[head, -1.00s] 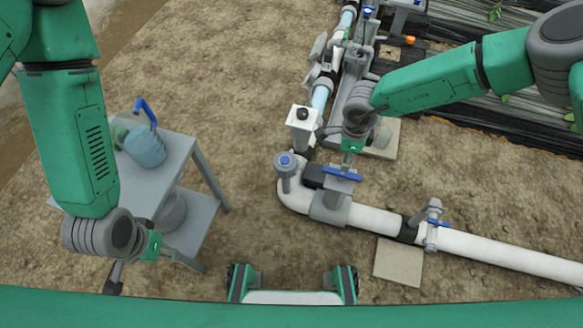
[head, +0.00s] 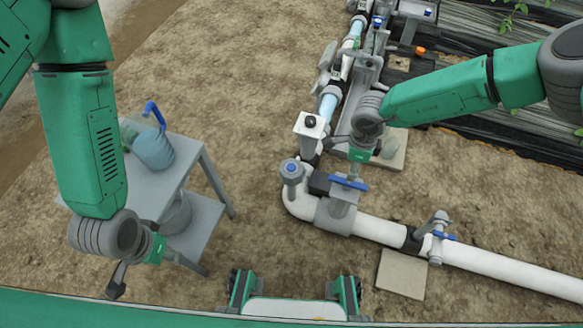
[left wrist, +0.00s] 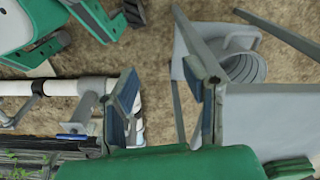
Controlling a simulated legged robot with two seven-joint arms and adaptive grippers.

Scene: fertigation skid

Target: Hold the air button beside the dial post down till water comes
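A grey post with a round blue cap (head: 291,167), which looks like the air button, stands at the pipe elbow in the head view. The white dial post (head: 309,124) with a black round top is just behind it, up and to the right. My right gripper (head: 356,152) is over the pipe line, right of both posts and apart from the blue cap; its fingers are too small and hidden to judge. My left gripper (head: 148,268) is by the near edge of the grey table, far left of the posts. Its fingers stand apart and empty in the left wrist view (left wrist: 165,105).
The grey table (head: 150,190) at left bears a blue-grey jug (head: 154,148). White pipe (head: 500,262) runs right from the elbow, with a blue-handled valve (head: 347,183) close to the cap and another (head: 438,236) farther along. Bare soil lies between table and pipes.

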